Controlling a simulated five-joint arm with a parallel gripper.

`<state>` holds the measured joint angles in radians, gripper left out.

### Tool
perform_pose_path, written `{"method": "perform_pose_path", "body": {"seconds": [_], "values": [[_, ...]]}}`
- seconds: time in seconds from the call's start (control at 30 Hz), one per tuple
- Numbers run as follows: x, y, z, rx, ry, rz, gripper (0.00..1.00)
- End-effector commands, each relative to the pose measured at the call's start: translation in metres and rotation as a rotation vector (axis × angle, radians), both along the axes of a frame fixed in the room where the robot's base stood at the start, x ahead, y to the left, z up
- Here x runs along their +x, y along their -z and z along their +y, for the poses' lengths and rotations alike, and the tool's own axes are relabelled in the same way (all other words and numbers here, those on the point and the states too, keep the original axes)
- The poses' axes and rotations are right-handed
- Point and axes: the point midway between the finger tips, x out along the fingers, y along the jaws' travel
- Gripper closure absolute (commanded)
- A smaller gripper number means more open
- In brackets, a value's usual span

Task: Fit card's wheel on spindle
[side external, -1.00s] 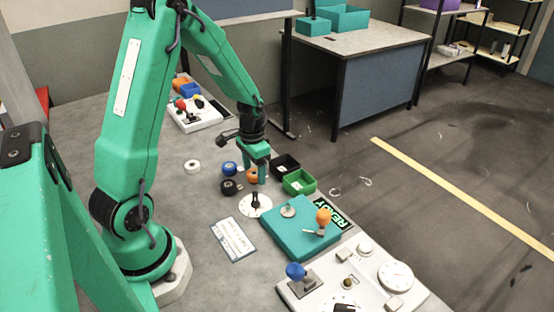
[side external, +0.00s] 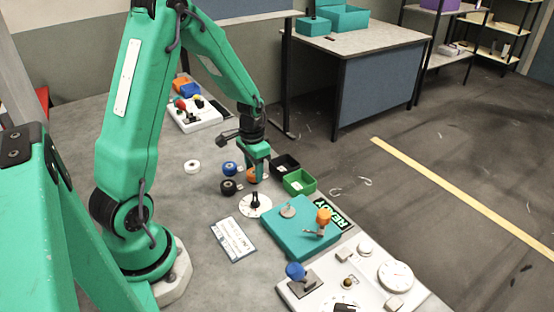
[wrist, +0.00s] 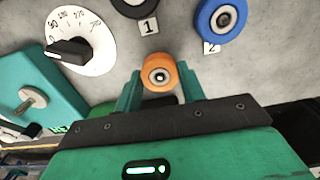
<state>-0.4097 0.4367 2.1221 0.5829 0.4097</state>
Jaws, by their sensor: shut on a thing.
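My gripper (wrist: 160,84) is shut on an orange wheel (wrist: 159,75), with one finger on each side of it. In the side view the orange wheel (side external: 252,175) is low at the table, between my fingers. A teal block (side external: 300,232) stands to the right and nearer the camera, with an upright spindle on a pale round base (side external: 288,211). The spindle (wrist: 32,97) also shows at left in the wrist view. A white card (side external: 233,240) lies on the table; its writing is too small to read.
A black wheel (side external: 228,187), a blue wheel (side external: 229,168) and a white wheel (side external: 192,167) lie left of my gripper. A dial (side external: 255,206) is just in front. Black (side external: 285,164) and green (side external: 299,182) bins stand right. An orange-knobbed lever (side external: 323,217) rises from the block.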

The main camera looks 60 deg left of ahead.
Motion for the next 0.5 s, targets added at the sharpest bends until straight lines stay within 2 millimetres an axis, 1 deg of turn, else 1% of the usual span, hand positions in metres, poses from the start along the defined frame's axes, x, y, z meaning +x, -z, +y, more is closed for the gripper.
{"method": "perform_pose_path", "body": {"seconds": [0.5], "values": [[0.0002,-0.0096,0.0001,0.000,0.000,0.000,0.88]]}}
